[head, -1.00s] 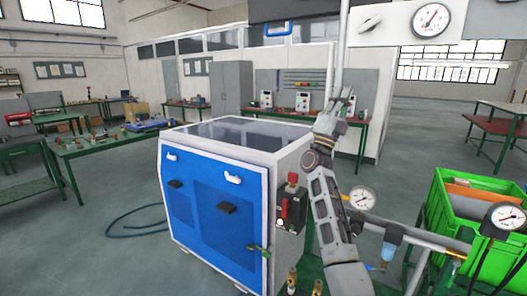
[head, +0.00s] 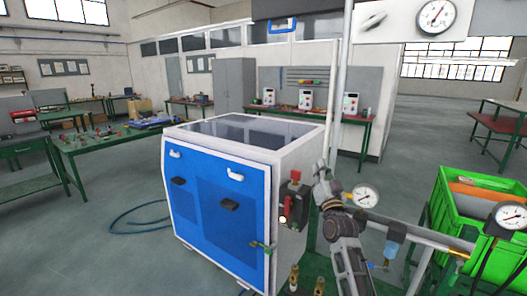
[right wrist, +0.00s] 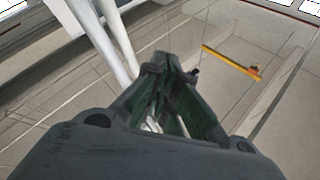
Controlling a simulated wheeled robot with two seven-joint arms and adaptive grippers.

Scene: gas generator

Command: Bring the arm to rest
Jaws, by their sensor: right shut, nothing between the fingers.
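My right arm rises from the lower middle of the head view, in front of the right side of the generator cabinet. My right gripper (head: 321,168) is at its upper end, pointing up and away, close beside a vertical pipe in the picture. In the right wrist view, the gripper (right wrist: 167,66) has its fingers together with nothing between them. The blue and white generator cabinet (head: 215,205) stands left of the arm. My left gripper is not in view.
A red and black switch box (head: 294,203) is on the cabinet's right side. A gauge (head: 365,195), pipe fittings and a green crate (head: 475,215) are to the right. The vertical pipe (head: 337,125) stands behind the arm. Open floor lies left of the cabinet.

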